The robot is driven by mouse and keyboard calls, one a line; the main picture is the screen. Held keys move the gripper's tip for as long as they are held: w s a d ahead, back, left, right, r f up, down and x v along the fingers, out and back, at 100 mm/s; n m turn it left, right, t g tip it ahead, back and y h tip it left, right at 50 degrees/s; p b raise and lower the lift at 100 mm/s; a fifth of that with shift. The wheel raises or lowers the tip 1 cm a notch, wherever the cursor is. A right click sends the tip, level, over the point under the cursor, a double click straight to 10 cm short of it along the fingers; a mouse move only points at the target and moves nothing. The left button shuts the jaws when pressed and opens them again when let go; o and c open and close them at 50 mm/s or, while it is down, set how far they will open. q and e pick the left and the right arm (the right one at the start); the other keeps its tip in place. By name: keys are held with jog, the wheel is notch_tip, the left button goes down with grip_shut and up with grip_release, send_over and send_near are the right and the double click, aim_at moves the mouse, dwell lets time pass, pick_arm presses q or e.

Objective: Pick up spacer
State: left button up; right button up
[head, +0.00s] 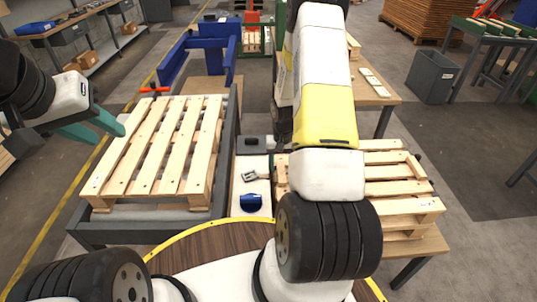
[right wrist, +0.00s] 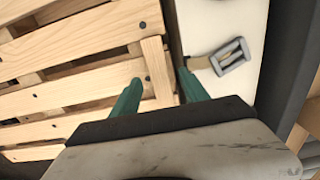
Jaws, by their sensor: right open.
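A short pale wooden piece, which looks like the spacer (right wrist: 157,72), lies at the edge of the slatted pallet in the right wrist view. My right gripper (right wrist: 159,84) is open, its two green fingers on either side of this piece; I cannot tell whether they touch it. In the head view my right arm hides that gripper, and a wooden block (head: 281,172) at the right pallet's left end may be the same piece. My left gripper (head: 110,134) is open and empty beside the left pallet (head: 165,145).
A narrow white strip (head: 239,187) between the pallets holds a metal-framed hand tool (head: 249,176) and a blue roll-like item (head: 251,202). The right pallet (head: 402,188) lies on a wooden bench. A blue frame (head: 205,50) and a grey bin (head: 432,77) stand farther back.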

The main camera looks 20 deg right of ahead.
jog(key=shift+f, duration=0.85)
jog(key=shift+c, duration=0.4)
grip_shut()
jog(key=shift+r, duration=0.1)
